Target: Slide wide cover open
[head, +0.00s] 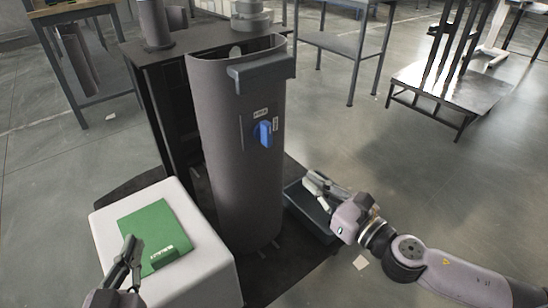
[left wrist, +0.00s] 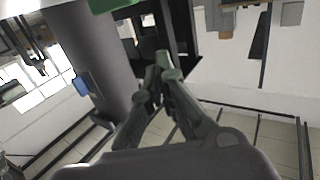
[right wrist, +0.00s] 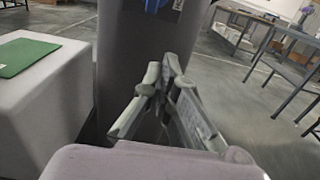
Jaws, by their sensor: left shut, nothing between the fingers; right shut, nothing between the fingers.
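The wide cover (head: 235,150) is a tall, grey, curved panel standing upright on a dark base. It has a grey bar handle (head: 262,72) across its top and a blue knob (head: 265,134) with small labels partway down. My left gripper (head: 131,245) is shut and empty over the green book at the lower left, apart from the cover. My right gripper (head: 310,180) is shut and empty, low and to the right of the cover. In the right wrist view the cover (right wrist: 140,50) stands ahead of the right fingers, with the blue knob (right wrist: 154,4) at the top edge.
A white block (head: 205,265) with a green book (head: 155,235) on it stands left of the cover. A dark bin (head: 300,212) sits on the floor by the cover's right side. A dark cabinet (head: 165,80) is behind it. Open floor lies to the right.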

